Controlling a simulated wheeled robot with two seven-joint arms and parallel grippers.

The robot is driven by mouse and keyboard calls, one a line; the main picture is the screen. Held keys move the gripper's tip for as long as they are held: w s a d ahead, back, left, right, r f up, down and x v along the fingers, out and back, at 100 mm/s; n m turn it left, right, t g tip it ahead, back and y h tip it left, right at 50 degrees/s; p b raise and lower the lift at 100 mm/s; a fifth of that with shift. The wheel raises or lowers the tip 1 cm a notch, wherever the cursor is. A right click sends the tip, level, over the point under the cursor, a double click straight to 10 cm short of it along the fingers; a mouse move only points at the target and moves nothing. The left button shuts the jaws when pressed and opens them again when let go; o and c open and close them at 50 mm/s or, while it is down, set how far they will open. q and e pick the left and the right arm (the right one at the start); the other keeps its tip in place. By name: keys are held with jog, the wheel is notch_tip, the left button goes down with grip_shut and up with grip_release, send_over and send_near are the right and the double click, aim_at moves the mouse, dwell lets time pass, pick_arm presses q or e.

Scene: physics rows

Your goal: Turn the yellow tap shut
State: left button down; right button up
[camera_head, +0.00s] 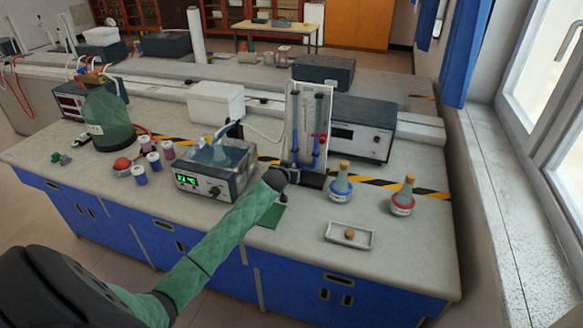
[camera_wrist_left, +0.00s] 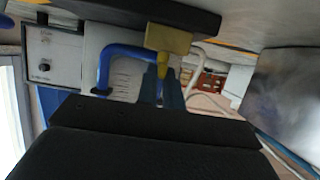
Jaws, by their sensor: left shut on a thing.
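The yellow tap (camera_wrist_left: 168,40) shows in the left wrist view, beside a bent blue tube (camera_wrist_left: 104,65). My left gripper (camera_wrist_left: 163,76) has its two narrow fingers shut on the lower, narrow part of the tap. In the head view my left gripper (camera_head: 288,174) is at the foot of the upright stand (camera_head: 304,120) with blue tubes. It hides the tap there. My right gripper is in neither view.
A digital water bath (camera_head: 212,172) stands left of my left gripper. A blue-liquid flask (camera_head: 341,184), a red-ringed flask (camera_head: 402,198) and a small tray (camera_head: 338,240) stand to the right. A grey instrument (camera_head: 362,130) is behind. The front right bench is mostly clear.

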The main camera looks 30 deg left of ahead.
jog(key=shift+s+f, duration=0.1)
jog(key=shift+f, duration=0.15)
pick_arm(q)
jog(key=c, duration=1.8)
grip_release()
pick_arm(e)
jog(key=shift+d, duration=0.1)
pick_arm(q)
jog(key=shift+s, duration=0.25)
jog(key=b+v, duration=0.2)
jog(key=v, duration=0.5)
jog(key=shift+s+r, duration=0.15)
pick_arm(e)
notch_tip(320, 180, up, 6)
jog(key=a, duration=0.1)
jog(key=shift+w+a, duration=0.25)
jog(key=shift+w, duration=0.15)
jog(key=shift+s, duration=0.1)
